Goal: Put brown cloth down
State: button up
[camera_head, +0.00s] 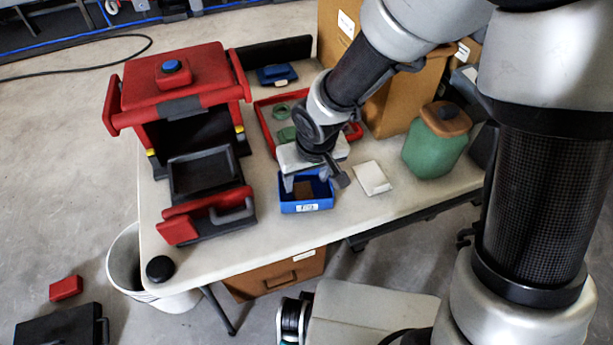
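A small brown patch, which looks like the brown cloth (303,189), shows inside the small blue bin (306,207) near the table's front edge. My gripper (307,181) points down over this bin. Its fingers look spread apart, one near the bin's left side and one toward its right. The brown cloth shows low between them, apparently on the bin floor. The gripper body hides the back of the bin, and I cannot tell whether the fingers touch the cloth.
A red and black machine with an open drawer (203,178) stands left on the table (250,239). A red tray (264,122) lies behind the gripper. A white square (371,178) and green canister (435,143) stand right. A white bucket (126,262) is below.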

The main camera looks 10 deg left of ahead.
jog(key=p+v, duration=0.6)
jog(key=v, duration=0.7)
jog(key=shift+w+r, duration=0.15)
